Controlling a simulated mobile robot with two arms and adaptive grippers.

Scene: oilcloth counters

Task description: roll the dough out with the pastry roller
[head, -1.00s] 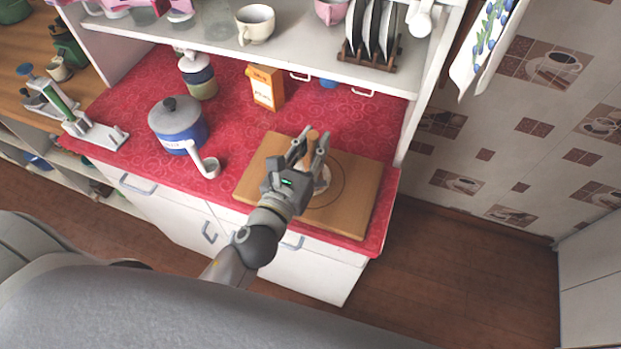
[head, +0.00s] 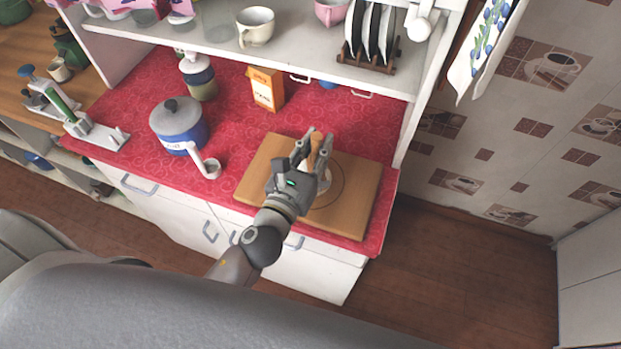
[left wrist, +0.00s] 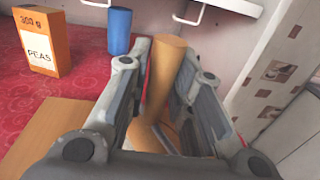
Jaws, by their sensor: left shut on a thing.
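A wooden board (head: 362,205) with a dark circle drawn on it lies on the right end of the red counter. The pale dough (head: 326,188) shows only in part inside the circle, mostly hidden behind my gripper. My left gripper (head: 318,137) is over the board, shut on the wooden pastry roller (head: 315,153). In the left wrist view the roller (left wrist: 166,68) stands up between the two fingers, its lower part hidden by the gripper. I cannot tell whether the roller touches the dough. My right gripper is not in view.
A blue pot (head: 180,128) and a white ladle (head: 207,165) are left of the board. An orange peas box (head: 267,90) and a jar (head: 199,77) stand farther back. A shelf (head: 290,62) with cups and a plate rack overhangs the counter's back.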

